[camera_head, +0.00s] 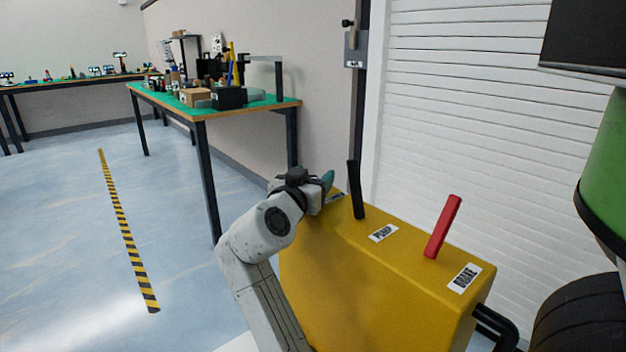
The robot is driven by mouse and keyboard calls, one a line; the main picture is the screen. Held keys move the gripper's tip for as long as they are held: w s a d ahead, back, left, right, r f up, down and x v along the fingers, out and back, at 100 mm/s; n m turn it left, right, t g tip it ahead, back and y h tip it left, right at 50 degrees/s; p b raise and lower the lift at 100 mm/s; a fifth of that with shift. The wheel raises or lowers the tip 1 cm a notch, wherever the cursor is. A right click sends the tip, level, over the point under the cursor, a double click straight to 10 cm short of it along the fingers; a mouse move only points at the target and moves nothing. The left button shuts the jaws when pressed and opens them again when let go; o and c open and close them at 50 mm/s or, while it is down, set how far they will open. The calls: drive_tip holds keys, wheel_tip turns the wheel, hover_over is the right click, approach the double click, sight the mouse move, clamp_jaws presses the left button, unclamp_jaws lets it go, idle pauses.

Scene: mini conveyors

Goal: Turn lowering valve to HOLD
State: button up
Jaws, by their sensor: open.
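A yellow box (375,275) stands in front of the robot. My gripper (325,184) is over its far left corner, at the end of my pale grey arm. The jaws are open, though my wrist hides most of them. A teal piece shows at the gripper's end; I cannot tell if it is a finger or a handle. A white label (337,197) lies partly covered beside the gripper, its text unreadable. No lowering valve or HOLD mark can be made out. I cannot tell whether the gripper touches anything.
A black lever (355,190) stands by the PUMP label (383,233), just right of my gripper. A red lever (442,227) stands by the BRAKE label (464,278). A white shutter (460,110) is behind. A green-topped workbench (205,112) stands back left; the left floor is open.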

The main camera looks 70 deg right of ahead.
drive_tip(key=shift+d, duration=0.35)
drive_tip(key=shift+c, duration=0.3)
drive_tip(key=c, duration=0.9)
